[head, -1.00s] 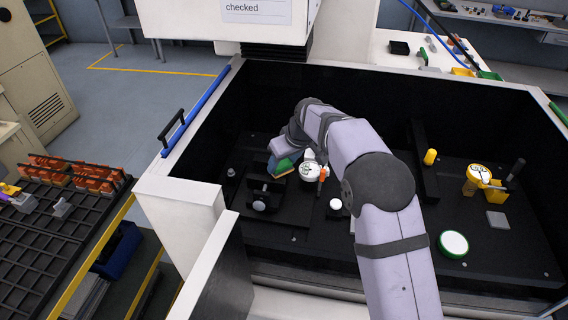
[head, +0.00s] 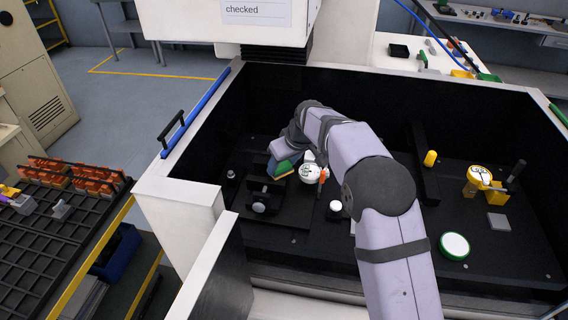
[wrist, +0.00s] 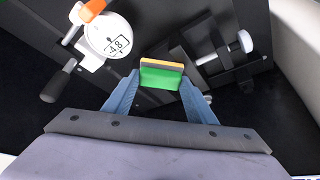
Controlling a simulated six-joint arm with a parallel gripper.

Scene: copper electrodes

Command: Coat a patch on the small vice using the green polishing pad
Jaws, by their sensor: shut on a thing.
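My gripper (wrist: 160,77) has blue fingers shut on the green polishing pad (wrist: 158,81), a block with a green body and an orange-tan layer along its far edge. In the head view my gripper (head: 279,165) and the pad (head: 286,168) are above the dark floor plate of the machine, just behind the small vice. The small vice (head: 265,186) is black with a pale round knob at its front. In the wrist view the vice (wrist: 213,60) lies to the right of the pad, and the two look apart. I cannot tell the pad's height over the vice.
A white dial gauge (wrist: 108,36) with an orange part stands close beside the pad. A white-topped knob (head: 336,206) is in front of it. A yellow cylinder (head: 430,158), a grey block (head: 497,221) and a green-rimmed white disc (head: 454,245) are farther right. Dark walls enclose the bay.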

